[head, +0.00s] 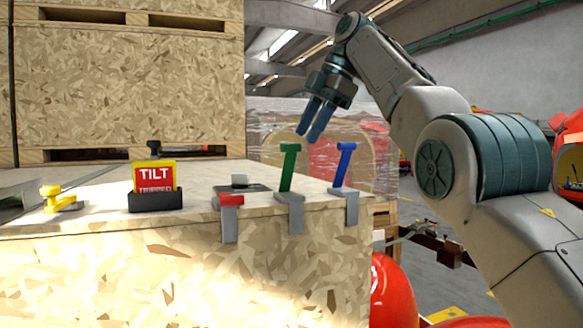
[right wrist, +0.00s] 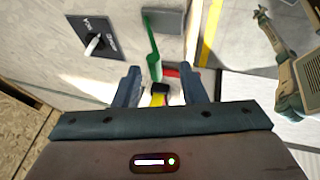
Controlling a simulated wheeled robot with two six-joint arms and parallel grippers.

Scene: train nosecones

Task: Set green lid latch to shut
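The green lid latch (head: 289,167) stands upright and slightly tilted on a grey bracket at the crate top's front edge, between a red latch (head: 230,199) and a blue latch (head: 344,165). My right gripper (head: 308,133) hangs above and a little right of the green latch in the head view, its two blue-grey fingers pointing down. In the right wrist view the fingers are apart (right wrist: 160,72), with the green latch (right wrist: 153,60) just ahead of the gap. No contact is clear. My left gripper is not in view.
A black switch plate (right wrist: 96,38) with a pale toggle lies near the latches. A red-yellow TILT indicator (head: 154,177) and a yellow knob (head: 60,197) stand further left. A wooden crate wall (head: 128,95) rises behind. Free air lies above the latches.

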